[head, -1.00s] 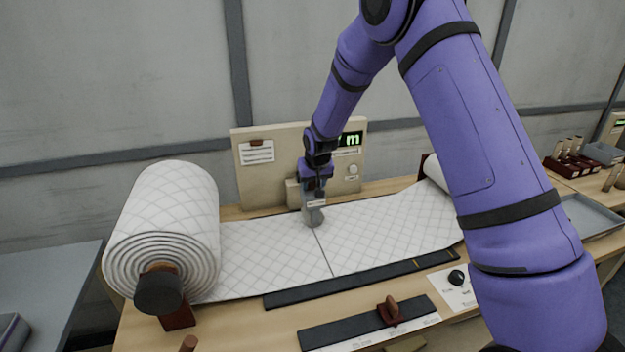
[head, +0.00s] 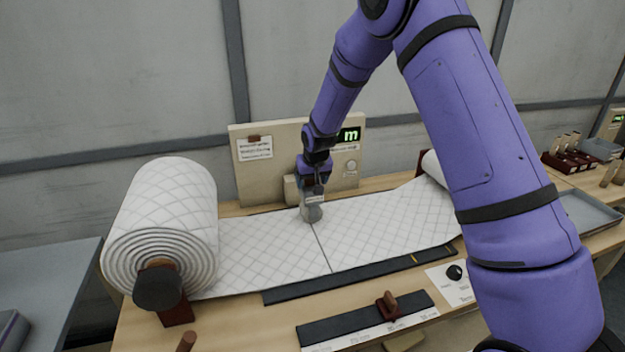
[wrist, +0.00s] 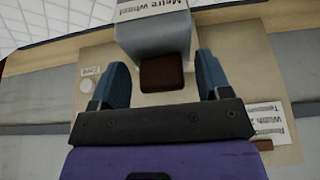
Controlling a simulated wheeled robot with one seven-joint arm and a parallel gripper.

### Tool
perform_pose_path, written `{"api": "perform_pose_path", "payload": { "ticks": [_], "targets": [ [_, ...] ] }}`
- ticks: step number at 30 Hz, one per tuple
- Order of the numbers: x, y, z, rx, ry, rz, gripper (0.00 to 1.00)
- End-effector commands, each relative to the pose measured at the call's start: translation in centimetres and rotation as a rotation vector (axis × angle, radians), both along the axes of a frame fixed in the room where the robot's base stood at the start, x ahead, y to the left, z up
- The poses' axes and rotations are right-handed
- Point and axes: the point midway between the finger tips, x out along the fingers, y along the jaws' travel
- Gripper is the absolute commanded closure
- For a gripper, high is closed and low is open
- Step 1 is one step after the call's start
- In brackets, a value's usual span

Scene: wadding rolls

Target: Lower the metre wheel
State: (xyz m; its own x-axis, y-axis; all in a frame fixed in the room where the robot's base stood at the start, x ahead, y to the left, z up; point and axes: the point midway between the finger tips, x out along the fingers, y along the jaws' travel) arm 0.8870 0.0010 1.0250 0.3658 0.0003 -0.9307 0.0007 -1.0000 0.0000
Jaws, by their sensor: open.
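The metre wheel (head: 311,213) is a small grey wheel low in front of the beige panel, at the quilted white wadding (head: 265,250). Whether it touches the wadding I cannot tell. In the wrist view its grey housing, labelled "Metre wheel" (wrist: 153,32), has a brown block (wrist: 161,75) on its near side. My gripper (wrist: 163,80) is open, with a blue finger on each side of the brown block and visible gaps between. In the head view my gripper (head: 313,178) is directly above the wheel and hides part of its mount.
A thick wadding roll (head: 165,225) stands at the left. The beige panel (head: 265,185) with a green display (head: 349,134) is close behind my gripper. A dark strip (head: 345,280) and a slider rail (head: 350,325) lie along the front.

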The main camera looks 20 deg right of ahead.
Motion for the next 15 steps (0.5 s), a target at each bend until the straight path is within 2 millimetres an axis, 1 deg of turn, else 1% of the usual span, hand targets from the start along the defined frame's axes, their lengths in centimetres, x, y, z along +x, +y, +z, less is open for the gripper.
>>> {"api": "perform_pose_path", "payload": {
  "ticks": [5, 12, 15],
  "targets": [
    [-0.8, 0.0, 2.3, 0.001, -0.003, 0.000, 0.28],
    [-2.5, -0.1, 6.6, 0.001, -0.006, -0.002, 0.28],
    [-3.1, -0.2, 8.0, 0.001, -0.006, -0.002, 0.28]
  ]
}}
